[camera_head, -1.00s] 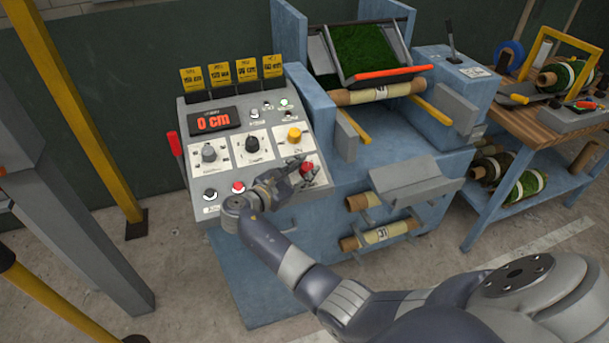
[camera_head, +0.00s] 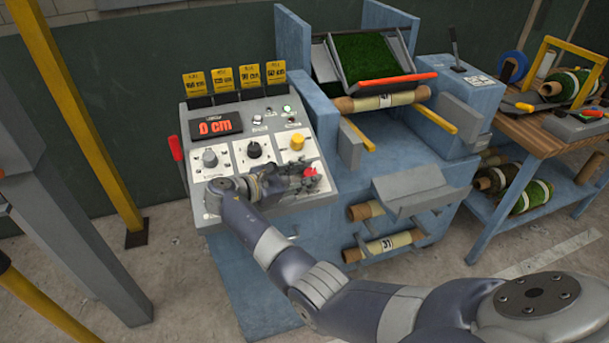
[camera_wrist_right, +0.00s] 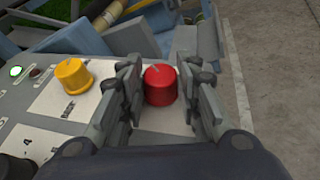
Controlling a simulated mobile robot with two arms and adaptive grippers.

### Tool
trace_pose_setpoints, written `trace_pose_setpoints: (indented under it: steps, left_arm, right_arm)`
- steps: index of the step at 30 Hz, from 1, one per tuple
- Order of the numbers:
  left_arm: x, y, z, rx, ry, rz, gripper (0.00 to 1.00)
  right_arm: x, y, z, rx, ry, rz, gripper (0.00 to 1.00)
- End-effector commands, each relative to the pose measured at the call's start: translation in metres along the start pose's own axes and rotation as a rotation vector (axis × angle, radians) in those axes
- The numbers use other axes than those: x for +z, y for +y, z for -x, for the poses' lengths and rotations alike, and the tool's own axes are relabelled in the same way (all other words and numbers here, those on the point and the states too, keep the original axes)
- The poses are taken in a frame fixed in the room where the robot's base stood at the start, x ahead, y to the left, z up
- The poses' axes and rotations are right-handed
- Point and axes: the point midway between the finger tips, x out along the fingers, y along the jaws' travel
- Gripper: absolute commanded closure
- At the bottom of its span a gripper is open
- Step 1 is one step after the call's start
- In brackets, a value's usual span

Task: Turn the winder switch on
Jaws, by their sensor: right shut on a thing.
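A red round knob (camera_head: 310,172) with a pale line on top sits at the lower right of the grey control panel (camera_head: 325,120). My right gripper (camera_head: 306,180) reaches it from the left and is shut on it. In the right wrist view, the red knob (camera_wrist_right: 160,86) stands between the two fingers (camera_wrist_right: 158,98), one on each side. A yellow knob (camera_wrist_right: 74,76) is beside it on its own white label, and it also shows in the head view (camera_head: 297,141). The label wording is too small to read surely. My left gripper is out of view.
The panel's display (camera_head: 216,127) reads 0 cm. Dark and grey knobs (camera_head: 254,150) sit left of the yellow one. A green lamp (camera_wrist_right: 16,71) is lit.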

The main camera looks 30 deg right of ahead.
Motion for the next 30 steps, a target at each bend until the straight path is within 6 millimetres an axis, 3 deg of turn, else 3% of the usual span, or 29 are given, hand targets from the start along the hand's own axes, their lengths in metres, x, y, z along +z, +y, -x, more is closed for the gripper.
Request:
trace_pose_setpoints:
  steps: [1,2,4,5,17,30]
  left_arm:
    - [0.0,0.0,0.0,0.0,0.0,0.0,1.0]
    - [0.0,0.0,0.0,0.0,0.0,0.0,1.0]
    - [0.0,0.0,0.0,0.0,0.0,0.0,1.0]
    - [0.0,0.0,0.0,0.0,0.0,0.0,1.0]
    - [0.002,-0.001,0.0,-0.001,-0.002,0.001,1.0]
    - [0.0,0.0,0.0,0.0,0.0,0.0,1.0]
  right_arm:
    - [0.001,0.001,-0.001,0.0,-0.002,-0.002,0.93]
    - [0.001,0.001,-0.001,0.0,-0.002,-0.002,0.67]
    - [0.001,0.001,-0.001,0.0,-0.002,-0.002,0.51]
    - [0.001,0.001,-0.001,0.0,-0.001,-0.002,0.49]
    - [0.0,0.0,0.005,0.001,0.001,0.0,0.49]
    - [0.0,0.001,0.089,0.002,0.001,-0.001,0.49]
